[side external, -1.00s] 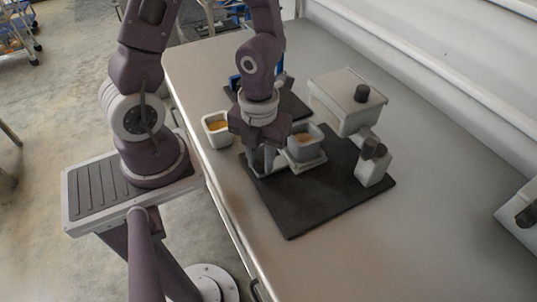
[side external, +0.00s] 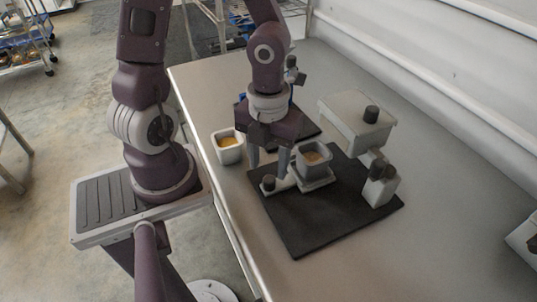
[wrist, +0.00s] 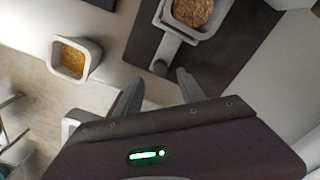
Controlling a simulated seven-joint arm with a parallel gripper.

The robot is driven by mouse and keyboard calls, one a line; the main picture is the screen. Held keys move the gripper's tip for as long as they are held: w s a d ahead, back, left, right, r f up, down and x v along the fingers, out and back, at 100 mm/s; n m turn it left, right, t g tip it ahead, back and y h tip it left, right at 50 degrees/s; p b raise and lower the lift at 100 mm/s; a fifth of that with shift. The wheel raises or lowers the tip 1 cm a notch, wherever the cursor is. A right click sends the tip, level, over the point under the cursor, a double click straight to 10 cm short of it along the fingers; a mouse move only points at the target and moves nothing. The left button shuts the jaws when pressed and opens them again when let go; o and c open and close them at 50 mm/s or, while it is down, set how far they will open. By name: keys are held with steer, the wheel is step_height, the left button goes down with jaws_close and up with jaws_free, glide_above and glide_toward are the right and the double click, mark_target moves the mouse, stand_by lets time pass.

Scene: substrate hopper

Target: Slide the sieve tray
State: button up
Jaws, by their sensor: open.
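The sieve tray (side external: 318,185) is a pale plate with an arm reaching left to a dark knob (side external: 268,183). A grey square cup (side external: 314,166) with brown grains stands on the tray. The tray lies on a black mat (side external: 300,228). My gripper (side external: 268,170) is open and empty, with its fingers pointing down just above and behind the knob. In the wrist view the knob (wrist: 160,67) shows near the gap between the fingertips (wrist: 158,77), and the tray (wrist: 166,14) and cup lie beyond. I cannot tell the exact height of the fingertips.
A white cup (side external: 228,152) with yellow grains stands left of the mat. A pale hopper box (side external: 355,122) with a dark knob and a smaller block with dark knobs (side external: 381,188) stand to the right. The bench front is clear.

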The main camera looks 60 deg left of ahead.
steer(key=shift+r, duration=1.1)
steer(key=s+r+n+t, duration=0.2)
steer(key=r+n, duration=0.5)
steer(key=n, duration=0.7)
steer(key=s+r+n+t, duration=0.3)
steer(key=r+n, duration=0.5)
steer(key=n, duration=0.6)
steer(key=shift+a+t, duration=0.3)
steer(key=shift+c, duration=0.2)
